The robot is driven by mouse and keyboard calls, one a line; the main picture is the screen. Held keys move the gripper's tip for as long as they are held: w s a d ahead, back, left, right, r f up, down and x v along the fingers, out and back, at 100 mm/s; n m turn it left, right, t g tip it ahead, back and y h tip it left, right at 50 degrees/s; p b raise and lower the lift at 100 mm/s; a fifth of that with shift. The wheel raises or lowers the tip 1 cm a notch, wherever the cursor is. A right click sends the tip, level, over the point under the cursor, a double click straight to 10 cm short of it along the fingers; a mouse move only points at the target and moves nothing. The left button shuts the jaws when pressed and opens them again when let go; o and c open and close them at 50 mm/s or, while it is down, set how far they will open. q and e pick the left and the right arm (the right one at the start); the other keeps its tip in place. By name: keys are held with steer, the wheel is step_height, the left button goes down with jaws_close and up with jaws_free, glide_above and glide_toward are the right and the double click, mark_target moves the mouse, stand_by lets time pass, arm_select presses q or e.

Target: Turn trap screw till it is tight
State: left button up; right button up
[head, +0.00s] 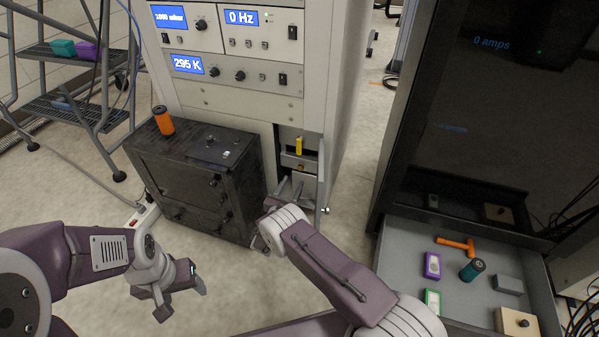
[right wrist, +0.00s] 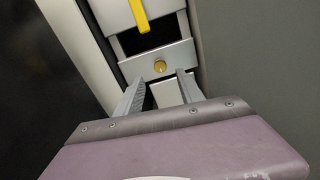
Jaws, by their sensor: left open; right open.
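A small round brass screw (head: 301,167) sits on a light metal block in the open bay low in the rack. It also shows in the right wrist view (right wrist: 160,66), above and between my fingers. A yellow handle (head: 299,145) is above it, and it shows at the top of the right wrist view (right wrist: 139,15). My right gripper (head: 290,184) is open in front of the bay. In the right wrist view its fingers (right wrist: 161,82) point towards the screw, with nothing visible between them. My left gripper (head: 168,292) is open and empty, low over the floor.
A black cabinet (head: 168,172) with an orange cylinder (head: 163,120) on top stands left of the bay. An open bay door (head: 321,176) is at its right. An open grey drawer (head: 395,247) at right holds several small items. Floor between is clear.

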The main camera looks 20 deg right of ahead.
mark_target(300, 169)
steer(key=b+x, duration=0.1)
steer(key=x, duration=0.1)
steer(key=b+x, duration=0.1)
steer(key=x, duration=0.1)
steer(key=b+x, duration=0.2)
steer(key=shift+w+d+f, duration=0.15)
steer(key=shift+d+f, duration=0.05)
steer(key=shift+f, duration=0.1)
steer(key=shift+w+d+r, duration=0.2)
steer(key=shift+w, duration=0.1)
jaws_close()
